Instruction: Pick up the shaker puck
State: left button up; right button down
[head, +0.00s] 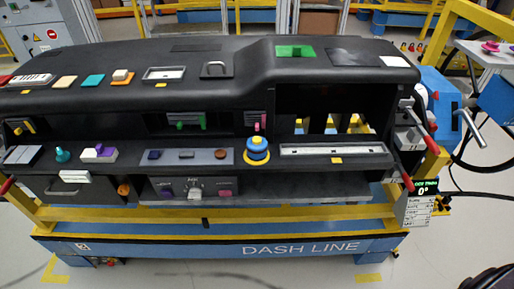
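No thing is labelled as the shaker puck, and I cannot tell for sure which one it is. A round blue and yellow piece (257,150) stands on the dashboard's middle ledge, right of centre. A small flat brown round piece (221,154) lies at the right end of a grey strip (187,157) on the same ledge. A pink round piece (490,47) sits on a white surface at the far right. Neither of my grippers is in view.
The black dashboard (130,60) stands on a yellow and blue frame (200,247). A teal knob (63,155) and purple-white block (99,154) sit left on the ledge. A long white strip (331,151) lies right. Red-tipped levers (421,124) stick out at the right end.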

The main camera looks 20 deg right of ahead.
aim_at(255, 153)
jog(key=i+j, duration=0.2)
jog(key=i+j+z, duration=0.4)
jog(key=j, duration=0.15)
jog(key=i+j+z, duration=0.2)
jog(key=j+z, duration=0.2)
jog(key=j, duration=0.2)
